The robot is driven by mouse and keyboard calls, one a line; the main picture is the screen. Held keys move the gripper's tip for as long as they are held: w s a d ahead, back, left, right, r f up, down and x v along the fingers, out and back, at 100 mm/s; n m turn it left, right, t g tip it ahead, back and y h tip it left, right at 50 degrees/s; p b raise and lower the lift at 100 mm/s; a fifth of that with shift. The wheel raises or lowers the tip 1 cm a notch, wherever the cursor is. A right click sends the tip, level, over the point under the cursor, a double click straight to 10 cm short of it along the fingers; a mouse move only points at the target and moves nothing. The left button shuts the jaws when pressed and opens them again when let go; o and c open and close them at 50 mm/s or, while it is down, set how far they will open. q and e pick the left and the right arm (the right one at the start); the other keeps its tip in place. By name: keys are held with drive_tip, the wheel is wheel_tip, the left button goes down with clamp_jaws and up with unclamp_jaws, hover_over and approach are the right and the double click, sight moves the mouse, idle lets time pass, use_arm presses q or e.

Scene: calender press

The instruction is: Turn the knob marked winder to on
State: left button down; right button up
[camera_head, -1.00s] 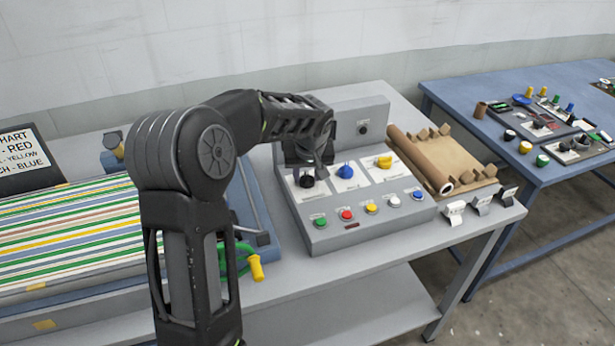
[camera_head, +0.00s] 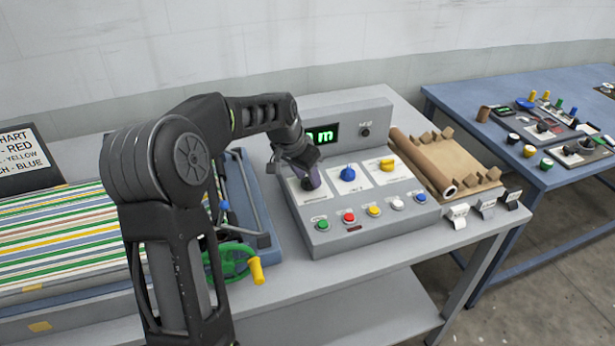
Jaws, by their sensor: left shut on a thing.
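The grey control panel (camera_head: 375,225) stands on the grey table. Its sloped face carries a black knob (camera_head: 311,181) at left, a blue knob (camera_head: 348,174) in the middle and a yellow knob (camera_head: 387,165) at right, each on a white plate. The lettering is too small to read, so I cannot tell which knob is marked winder. My left gripper (camera_head: 309,175) reaches down from behind and is shut on the black knob, which it partly hides. My right gripper is not in view.
A row of coloured buttons (camera_head: 373,211) runs along the panel's front. A green display (camera_head: 321,134) is lit behind my left wrist. A brown roll (camera_head: 425,163) lies right of the panel. A green wheel with a yellow handle (camera_head: 256,271) is at left.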

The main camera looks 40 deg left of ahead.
sight(299, 193)
use_arm(q)
drive_tip(key=shift+m, duration=0.3)
drive_tip(key=c, duration=0.9)
unclamp_jaws()
drive_tip(key=shift+c, duration=0.2)
drive_tip(key=b+v, duration=0.1)
drive_tip(key=v, duration=0.7)
drive_tip(key=shift+f, duration=0.1)
